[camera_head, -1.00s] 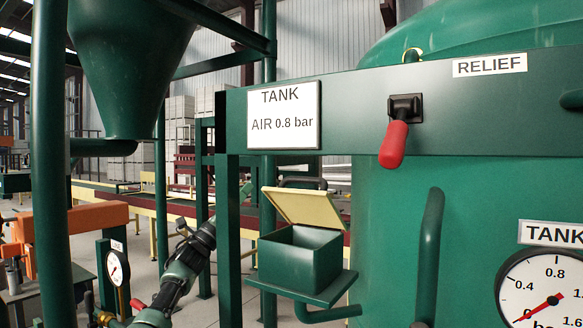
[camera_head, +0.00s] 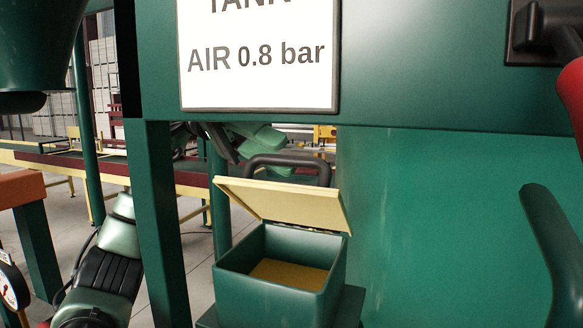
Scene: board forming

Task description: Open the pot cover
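The pot is a green square box (camera_head: 280,288) low in the middle, with a brownish-yellow fill (camera_head: 289,274) inside. Its yellow-edged cover (camera_head: 285,207) stands raised and tilted over the back of the box, so the mouth is uncovered. A dark loop handle (camera_head: 290,163) shows above the cover's back edge. My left gripper (camera_head: 222,145) seems to be the dark and green part behind and above the cover, partly hidden by the green post and beam. It looks apart from the cover, and its finger opening cannot be made out. My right gripper is not in view.
A green post (camera_head: 166,220) stands just left of the pot. A green beam with the "AIR 0.8 bar" sign (camera_head: 258,55) crosses above. The big green tank (camera_head: 440,220) is behind at right, with a red-handled lever (camera_head: 573,90) and a curved pipe (camera_head: 550,240).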

